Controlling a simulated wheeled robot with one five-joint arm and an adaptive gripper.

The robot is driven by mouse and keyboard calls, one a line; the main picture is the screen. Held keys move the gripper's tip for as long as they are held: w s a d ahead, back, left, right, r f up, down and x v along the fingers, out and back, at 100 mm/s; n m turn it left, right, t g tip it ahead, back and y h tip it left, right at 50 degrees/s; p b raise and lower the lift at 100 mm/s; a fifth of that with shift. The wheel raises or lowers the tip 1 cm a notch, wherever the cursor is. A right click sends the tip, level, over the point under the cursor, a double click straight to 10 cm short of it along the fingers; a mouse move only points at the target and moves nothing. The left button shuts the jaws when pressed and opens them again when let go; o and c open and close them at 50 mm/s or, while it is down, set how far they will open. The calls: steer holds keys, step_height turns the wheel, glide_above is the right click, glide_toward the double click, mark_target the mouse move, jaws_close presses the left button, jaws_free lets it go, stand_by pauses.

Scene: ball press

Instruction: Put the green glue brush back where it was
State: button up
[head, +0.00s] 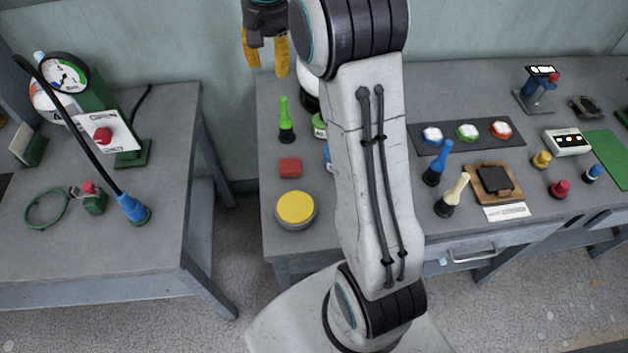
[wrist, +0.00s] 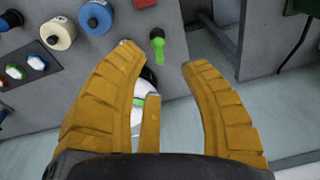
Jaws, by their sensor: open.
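The green glue brush (head: 286,122) stands upright with its dark base on the left part of the right-hand table. It also shows in the wrist view (wrist: 158,43), beyond the fingertips and near the middle of the gap between them. My gripper (head: 265,68) is open and empty, high up at the table's back edge, apart from the brush. In the wrist view its yellow fingers (wrist: 160,55) are spread wide. A white container with a green band (wrist: 145,112) is partly hidden by a finger there; in the head view my arm covers most of it.
A red block (head: 290,168) and a yellow round pad (head: 295,208) lie in front of the brush. A blue brush (head: 438,165) and a cream brush (head: 452,195) stand right of my arm. A button panel (head: 466,146) lies behind them. A gap separates the left table (head: 165,220).

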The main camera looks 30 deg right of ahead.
steer(key=s+a+r+n+t, duration=0.1)
steer(key=s+a, duration=0.1)
steer(key=s, duration=0.6)
steer(key=s+a+r+n, duration=0.1)
steer(key=s+a+n, duration=0.15)
steer(key=s, duration=0.45)
steer(key=s+a+f+n+t, duration=0.1)
steer(key=s+f, duration=0.5)
steer(key=s, duration=0.6)
steer(key=shift+s+a+t, duration=0.3)
steer(key=shift+s+a, duration=0.05)
steer(key=shift+a, duration=0.2)
steer(key=shift+d, duration=0.1)
